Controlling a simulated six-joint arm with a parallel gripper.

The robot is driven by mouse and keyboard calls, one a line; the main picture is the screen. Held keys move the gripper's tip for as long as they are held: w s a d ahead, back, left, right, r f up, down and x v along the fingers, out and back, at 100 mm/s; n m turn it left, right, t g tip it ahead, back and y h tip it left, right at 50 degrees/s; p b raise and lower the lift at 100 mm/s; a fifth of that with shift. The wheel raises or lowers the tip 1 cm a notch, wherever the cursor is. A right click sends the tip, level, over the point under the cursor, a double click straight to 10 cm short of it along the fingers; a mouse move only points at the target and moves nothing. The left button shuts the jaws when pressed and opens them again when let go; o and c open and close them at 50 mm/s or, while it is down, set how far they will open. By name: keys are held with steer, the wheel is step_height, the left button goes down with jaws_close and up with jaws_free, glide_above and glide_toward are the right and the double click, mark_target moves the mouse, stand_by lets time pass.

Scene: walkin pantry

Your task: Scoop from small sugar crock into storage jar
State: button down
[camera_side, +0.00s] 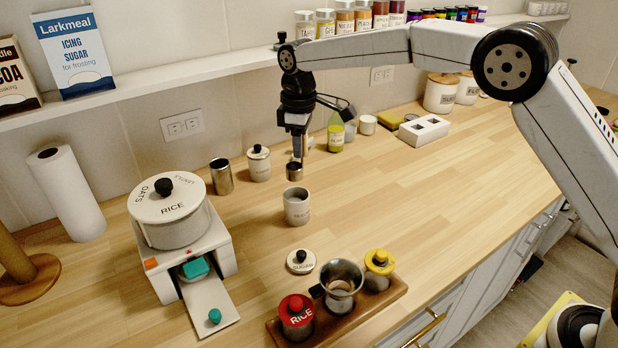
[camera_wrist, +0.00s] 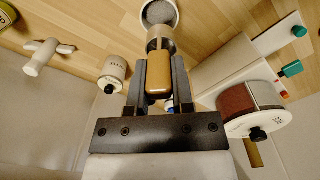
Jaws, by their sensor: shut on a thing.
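My gripper (camera_side: 297,146) points down over the counter and is shut on the handle of a scoop. In the wrist view the tan handle (camera_wrist: 158,78) sits between the two dark fingers (camera_wrist: 158,88). The scoop's small metal cup (camera_side: 294,171) hangs below the fingers, above and behind the open sugar crock (camera_side: 297,208). I cannot tell whether the cup holds anything. The crock's rim (camera_wrist: 177,17) shows at the top of the wrist view, with pale grey contents inside. A jar with a metal funnel (camera_side: 341,275) in its mouth stands on a wooden tray (camera_side: 326,326).
The sugar lid (camera_side: 300,262) lies on the counter in front of the crock. A red-lidded jar (camera_side: 296,316) and a yellow-lidded jar (camera_side: 378,270) flank the funnel. A rice and oats dispenser (camera_side: 172,222) stands left. The counter right of the crock is clear.

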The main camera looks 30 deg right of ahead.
mark_target(300, 179)
steer(key=shift+w+f, duration=0.1)
steer(key=shift+f, duration=0.1)
stand_by(0.3)
steer(key=shift+f, duration=3.7)
steer(key=shift+f, duration=0.8)
steer(key=shift+r, duration=0.1)
steer(key=shift+r, duration=3.6)
